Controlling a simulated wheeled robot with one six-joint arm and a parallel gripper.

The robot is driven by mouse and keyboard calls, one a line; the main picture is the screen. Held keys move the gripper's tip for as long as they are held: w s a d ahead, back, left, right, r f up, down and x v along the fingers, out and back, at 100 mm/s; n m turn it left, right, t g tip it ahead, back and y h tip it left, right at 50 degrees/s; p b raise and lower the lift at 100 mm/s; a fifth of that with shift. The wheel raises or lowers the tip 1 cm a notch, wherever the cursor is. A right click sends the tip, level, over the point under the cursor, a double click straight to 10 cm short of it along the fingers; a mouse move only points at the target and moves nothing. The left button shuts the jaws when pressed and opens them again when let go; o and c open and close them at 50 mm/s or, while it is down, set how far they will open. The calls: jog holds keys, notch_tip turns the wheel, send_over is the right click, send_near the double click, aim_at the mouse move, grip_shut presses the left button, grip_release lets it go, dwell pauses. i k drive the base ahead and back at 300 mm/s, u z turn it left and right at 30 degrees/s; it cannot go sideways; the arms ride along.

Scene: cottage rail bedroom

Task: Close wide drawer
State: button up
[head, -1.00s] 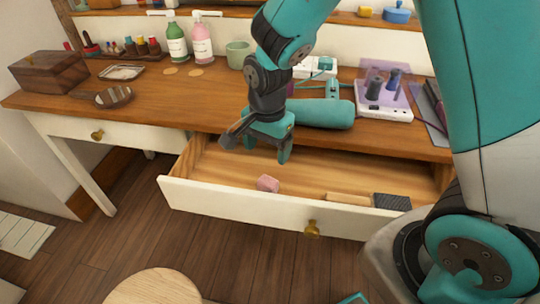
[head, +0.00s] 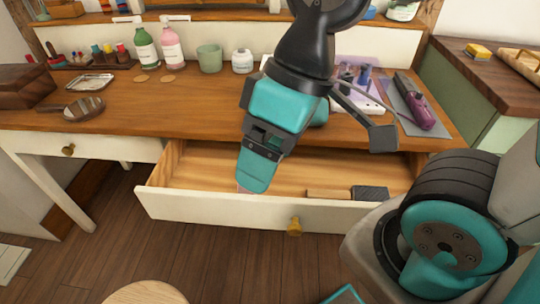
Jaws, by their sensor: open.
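The wide drawer (head: 215,208) is pulled out from under the wooden desk (head: 190,108). Its cream front has a brass knob (head: 294,227) near the middle. My gripper (head: 256,172) is above the drawer's open inside, pointing down, with its lower tip close behind the front panel. I cannot tell whether it touches the panel. Its jaws are open, though only one finger shows clearly. Inside the drawer, a pink block (head: 243,188) is mostly hidden behind the gripper. A light wooden piece (head: 328,194) and a dark block (head: 370,193) lie at the right.
A narrower drawer (head: 80,147) at the left is shut. Bottles (head: 147,48), a green cup (head: 209,58), a hand mirror (head: 84,108) and a purple tool (head: 415,102) stand or lie on the desk. A round stool (head: 145,292) is on the floor in front.

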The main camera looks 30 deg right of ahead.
aim_at(191, 181)
jog(key=z, duration=0.05)
jog(key=k, duration=1.1)
jog(key=u, duration=0.85)
jog(key=i, duration=0.85)
jog(key=z, duration=0.35)
